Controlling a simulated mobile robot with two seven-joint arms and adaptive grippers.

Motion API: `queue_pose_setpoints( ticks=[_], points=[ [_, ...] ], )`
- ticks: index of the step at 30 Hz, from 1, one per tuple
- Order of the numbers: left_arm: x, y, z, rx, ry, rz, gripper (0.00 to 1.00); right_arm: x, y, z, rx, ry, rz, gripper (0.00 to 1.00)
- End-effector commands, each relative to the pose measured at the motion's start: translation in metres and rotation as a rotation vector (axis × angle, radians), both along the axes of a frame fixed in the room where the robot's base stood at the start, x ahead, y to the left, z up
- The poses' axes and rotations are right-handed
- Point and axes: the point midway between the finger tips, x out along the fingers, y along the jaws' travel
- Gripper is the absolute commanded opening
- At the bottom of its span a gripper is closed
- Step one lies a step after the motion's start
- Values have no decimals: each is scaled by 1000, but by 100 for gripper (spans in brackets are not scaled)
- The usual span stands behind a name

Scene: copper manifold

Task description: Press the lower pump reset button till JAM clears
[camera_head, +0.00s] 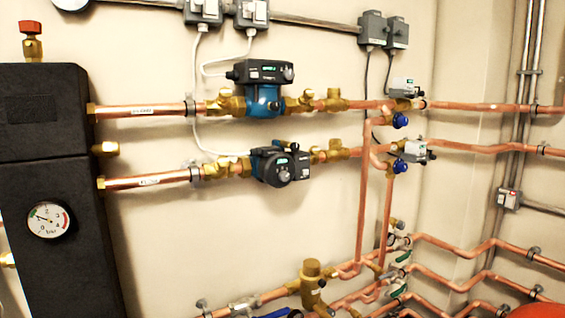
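The lower pump (280,165) is a dark, round-faced unit on the second copper pipe, tilted to the right. A small dark panel with a light marking shows at its upper right, but its reset button and any JAM text are too small to make out. The upper pump (262,87) sits above it on the first pipe, with a blue body and a black head showing a green display. Neither of my grippers is in view, and nothing touches the lower pump.
A black insulated block with a pressure gauge (48,219) stands at the left. White cables run from grey wall boxes (203,11) to the pumps. Blue-capped valves (400,121) and vertical copper pipes (364,200) lie to the right. A brass fitting (311,284) is below. The space before the wall looks clear.

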Motion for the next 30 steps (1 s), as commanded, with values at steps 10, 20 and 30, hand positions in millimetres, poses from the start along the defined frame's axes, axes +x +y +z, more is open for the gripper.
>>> queue_pose_setpoints(
  ticks=[10,20,30],
  points=[
    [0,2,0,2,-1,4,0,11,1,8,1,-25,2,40],
    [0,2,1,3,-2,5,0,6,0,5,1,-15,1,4],
    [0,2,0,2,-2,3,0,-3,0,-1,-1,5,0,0]
  ],
)
